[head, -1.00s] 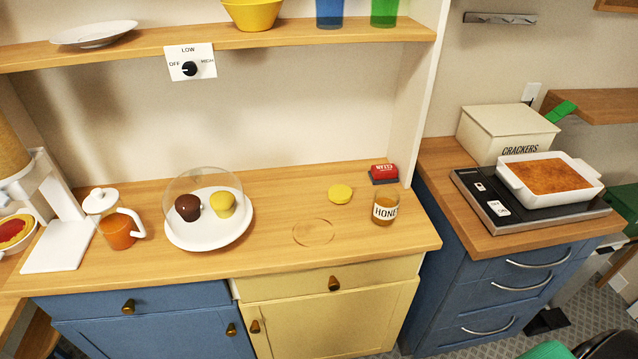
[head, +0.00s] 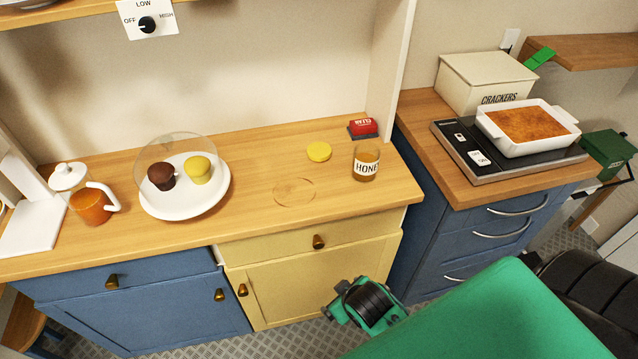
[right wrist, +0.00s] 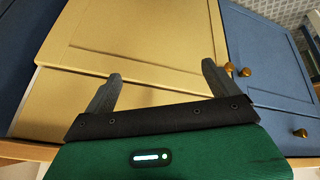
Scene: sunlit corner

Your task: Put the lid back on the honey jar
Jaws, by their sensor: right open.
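The honey jar (head: 366,163) is a small glass with amber honey and a HONEY label. It stands upright and uncapped near the right end of the wooden counter. The lid (head: 319,151), a flat yellow disc, lies on the counter to the left of the jar, apart from it. My right gripper (right wrist: 162,72) is open and empty, its two grey fingers in front of the yellow cabinet front. My right arm shows in the head view at lower right, below the counter and well away from jar and lid. My left gripper is not in view.
A round outline (head: 294,192) marks the counter in front of the lid. A red and dark block (head: 364,127) stands behind the jar.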

